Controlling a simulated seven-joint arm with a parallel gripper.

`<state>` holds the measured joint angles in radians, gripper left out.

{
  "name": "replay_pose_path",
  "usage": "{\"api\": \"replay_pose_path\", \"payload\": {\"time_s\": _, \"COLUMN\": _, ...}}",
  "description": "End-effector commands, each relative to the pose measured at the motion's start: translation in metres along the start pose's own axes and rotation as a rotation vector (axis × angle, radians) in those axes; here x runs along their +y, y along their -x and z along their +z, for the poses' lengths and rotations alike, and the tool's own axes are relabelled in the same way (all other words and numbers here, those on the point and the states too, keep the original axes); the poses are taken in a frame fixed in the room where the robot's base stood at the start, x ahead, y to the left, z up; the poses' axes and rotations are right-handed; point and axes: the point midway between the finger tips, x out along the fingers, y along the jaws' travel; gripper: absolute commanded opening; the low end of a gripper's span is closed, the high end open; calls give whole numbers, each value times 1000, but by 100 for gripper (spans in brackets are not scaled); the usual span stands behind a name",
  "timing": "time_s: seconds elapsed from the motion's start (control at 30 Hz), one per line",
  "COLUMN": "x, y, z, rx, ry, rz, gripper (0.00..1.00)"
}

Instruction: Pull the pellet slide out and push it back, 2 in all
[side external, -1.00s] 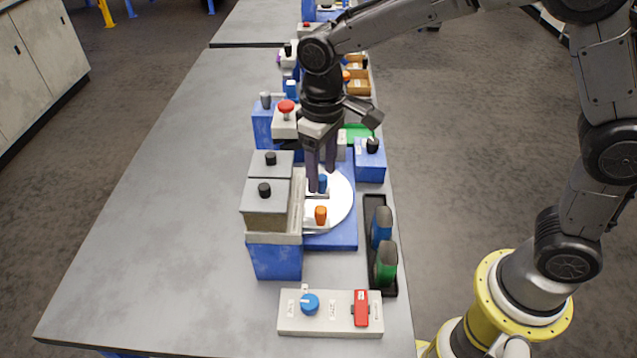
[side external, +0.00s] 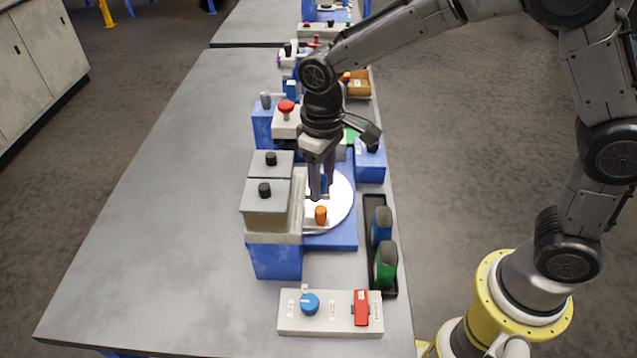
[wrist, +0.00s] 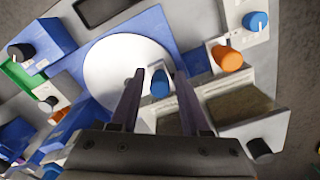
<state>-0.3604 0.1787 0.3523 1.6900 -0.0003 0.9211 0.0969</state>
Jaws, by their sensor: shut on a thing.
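Two slides with upright knobs come out from under a pair of grey-lidded hoppers (side external: 266,222). One has a blue knob (wrist: 160,84), the other an orange knob (side external: 320,214); the orange knob also shows in the wrist view (wrist: 229,59). I cannot read which slide is the pellet one. My gripper (side external: 320,197) points down with its fingers on either side of the blue knob, shut on it. In the side view the fingers mostly hide that knob. A white round plate (side external: 342,205) lies beside the slides on a blue base.
A black tray (side external: 374,275) with a blue and a green block stands to the right. A control box (side external: 335,318) with a blue dial and red switch is at the front. Blue stations (side external: 370,172) with knobs crowd behind. The left of the table (side external: 160,220) is clear.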

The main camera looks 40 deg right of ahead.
Motion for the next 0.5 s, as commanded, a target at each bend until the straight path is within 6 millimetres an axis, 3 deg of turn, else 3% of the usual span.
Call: {"api": "replay_pose_path", "payload": {"time_s": 0.5, "x": 11, "y": 1, "z": 17, "rx": 1, "ry": -5, "rz": -1, "gripper": 0}}
